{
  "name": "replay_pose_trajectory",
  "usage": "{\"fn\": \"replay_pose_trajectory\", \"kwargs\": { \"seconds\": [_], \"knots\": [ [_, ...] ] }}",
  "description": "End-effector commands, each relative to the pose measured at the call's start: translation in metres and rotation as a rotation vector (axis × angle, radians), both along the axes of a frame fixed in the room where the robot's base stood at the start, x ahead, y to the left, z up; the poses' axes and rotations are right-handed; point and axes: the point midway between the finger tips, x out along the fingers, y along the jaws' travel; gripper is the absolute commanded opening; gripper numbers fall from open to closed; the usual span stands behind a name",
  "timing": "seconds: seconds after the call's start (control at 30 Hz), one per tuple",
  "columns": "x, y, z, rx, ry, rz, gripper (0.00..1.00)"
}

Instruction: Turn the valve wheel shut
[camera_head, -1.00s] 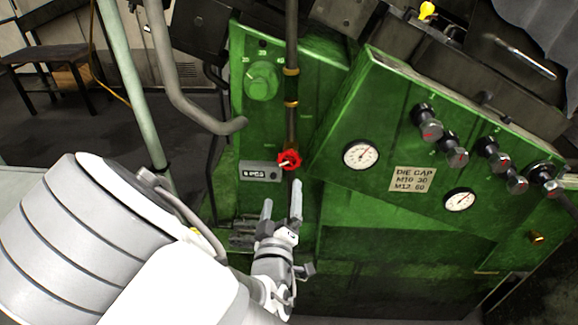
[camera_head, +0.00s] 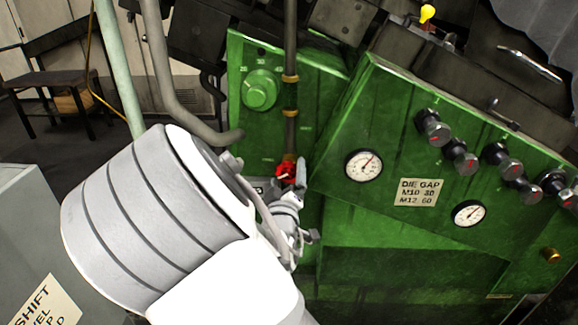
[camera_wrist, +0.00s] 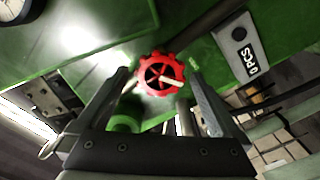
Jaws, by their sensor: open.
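The red valve wheel (camera_head: 286,171) sits on a vertical brown pipe at the front of the green machine. In the wrist view the wheel (camera_wrist: 161,74) faces me, with its spokes and a pale handle or pointer across it. My gripper (camera_wrist: 160,85) is open, with one finger on each side of the wheel; I cannot tell whether either finger touches it. In the head view my gripper (camera_head: 288,182) is at the wheel, and its fingers partly cover it.
The sloping green panel (camera_head: 340,110) with gauges and black knobs stands to the right. A bent grey pipe (camera_head: 180,100) hangs left of the wheel. A counter box reading PCS (camera_wrist: 238,45) is close beside the wheel. A grey cabinet (camera_head: 30,240) stands at lower left.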

Motion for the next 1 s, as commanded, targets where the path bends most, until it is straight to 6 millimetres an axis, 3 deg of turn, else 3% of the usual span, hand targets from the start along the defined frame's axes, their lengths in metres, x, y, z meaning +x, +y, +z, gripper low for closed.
{"fn": "replay_pose_trajectory", "kwargs": {
  "seconds": [0.23,0.6,1.0],
  "knots": [
    [0.028,-0.001,0.0,0.0,0.0,-0.001,1.0],
    [0.032,-0.001,0.0,0.0,0.001,0.001,0.98],
    [0.032,-0.001,-0.001,0.001,0.001,0.001,0.26]
  ]
}}
